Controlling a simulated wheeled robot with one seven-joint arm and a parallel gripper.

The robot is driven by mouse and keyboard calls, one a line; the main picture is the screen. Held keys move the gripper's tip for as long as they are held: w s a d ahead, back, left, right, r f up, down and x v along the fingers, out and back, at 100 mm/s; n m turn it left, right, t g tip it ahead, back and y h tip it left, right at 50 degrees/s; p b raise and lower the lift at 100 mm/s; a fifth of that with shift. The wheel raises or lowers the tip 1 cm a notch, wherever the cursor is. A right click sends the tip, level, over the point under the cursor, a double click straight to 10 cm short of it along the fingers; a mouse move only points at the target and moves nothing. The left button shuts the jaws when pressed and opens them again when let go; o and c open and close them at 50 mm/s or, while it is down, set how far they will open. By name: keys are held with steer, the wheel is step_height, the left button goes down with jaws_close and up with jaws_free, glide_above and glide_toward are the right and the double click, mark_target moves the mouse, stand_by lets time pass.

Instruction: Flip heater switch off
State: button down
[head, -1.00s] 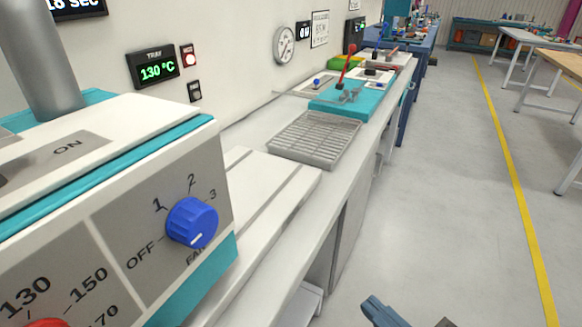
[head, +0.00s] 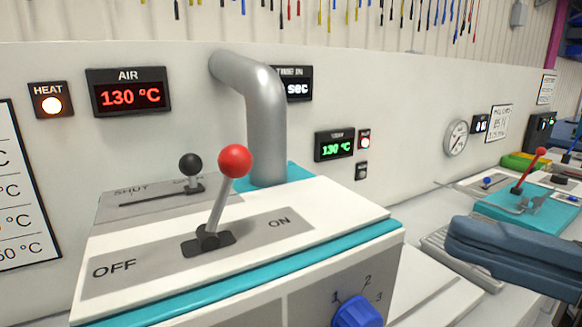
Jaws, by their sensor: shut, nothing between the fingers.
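A lever switch with a red ball knob (head: 235,160) stands on top of a white and teal machine (head: 340,206). Its grey plate reads OFF at the left and ON at the right, and the lever leans toward ON. The HEAT lamp (head: 51,103) on the wall is lit. My gripper (head: 456,238) comes in from the right edge, with dark blue fingers pointing left. It is shut and empty, to the right of the lever and apart from it. No label on the lever itself says heater.
A black-knobbed lever (head: 190,165) with a SHUT mark stands behind the red one. A thick grey pipe (head: 262,110) rises just behind the machine. A blue dial (head: 357,311) is on the front face. A teal fixture (head: 530,210) with another red-knobbed lever stands farther right.

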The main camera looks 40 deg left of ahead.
mark_target(248, 168)
steer(key=r+n+g, duration=0.1)
steer(key=s+r+n, duration=0.1)
steer(key=shift+s+r+n+g+h, duration=0.1)
steer(key=shift+r+n+g+h, duration=0.05)
steer(key=shift+n+g+h, duration=0.2)
steer(key=shift+a, duration=0.1)
steer(key=p+x, duration=0.4)
steer(key=x, duration=0.9)
steer(key=shift+s+a+r, duration=0.1)
steer(key=shift+a, duration=0.25)
steer(key=shift+s+a+n+b, duration=0.15)
steer(key=shift+n+b, duration=0.1)
steer(key=shift+b, duration=0.15)
